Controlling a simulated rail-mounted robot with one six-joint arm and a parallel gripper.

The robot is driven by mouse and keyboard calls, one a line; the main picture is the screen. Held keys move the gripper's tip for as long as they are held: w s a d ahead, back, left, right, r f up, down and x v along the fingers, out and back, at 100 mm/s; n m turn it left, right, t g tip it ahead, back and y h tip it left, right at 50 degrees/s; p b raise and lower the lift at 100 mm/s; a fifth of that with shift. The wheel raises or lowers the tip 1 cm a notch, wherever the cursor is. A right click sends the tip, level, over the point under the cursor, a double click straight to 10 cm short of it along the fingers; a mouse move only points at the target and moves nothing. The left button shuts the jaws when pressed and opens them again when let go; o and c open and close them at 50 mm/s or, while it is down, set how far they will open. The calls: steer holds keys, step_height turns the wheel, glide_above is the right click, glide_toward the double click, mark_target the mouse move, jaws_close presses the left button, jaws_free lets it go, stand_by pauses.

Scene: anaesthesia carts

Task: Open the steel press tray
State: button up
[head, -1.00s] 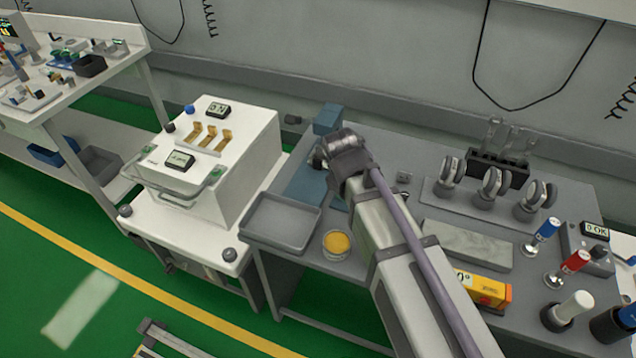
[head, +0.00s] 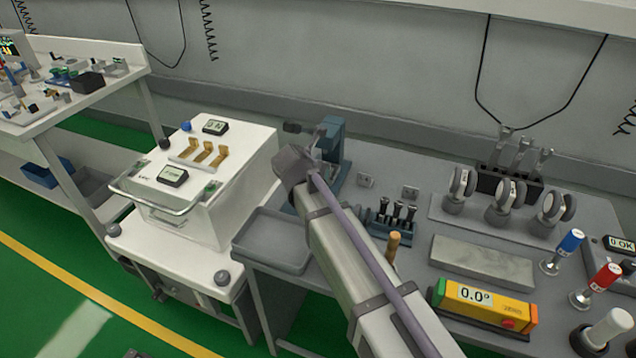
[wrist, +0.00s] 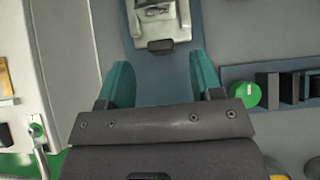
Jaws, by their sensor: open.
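The blue press (head: 334,150) stands at the back left of the grey bench, partly behind my arm. In the wrist view its blue-grey base (wrist: 160,60) runs up the middle. On the base is a steel part with a dark tab (wrist: 160,46), which looks like the press tray; its far end is cut off by the top edge. My gripper (wrist: 162,75) has two teal fingers spread wide, with nothing between them but the base below. The tab lies just ahead of the fingertips, apart from them. In the head view my wrist hides the fingers.
A white cabinet (head: 200,180) with a bar handle stands left of the bench. A shallow grey tray (head: 270,243) lies at the bench's left edge. A rack of black-handled tools (head: 392,218) stands right of the press. A yellow level (head: 483,304) lies nearer the front.

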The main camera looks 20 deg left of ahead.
steer(key=b+x, duration=0.2)
steer(key=x, duration=0.3)
steer(key=shift+w+f+b, duration=0.2)
steer(key=shift+f+b, duration=0.05)
steer(key=shift+b, duration=0.05)
steer(key=shift+r, duration=0.1)
steer(key=shift+s, duration=0.1)
jaws_close()
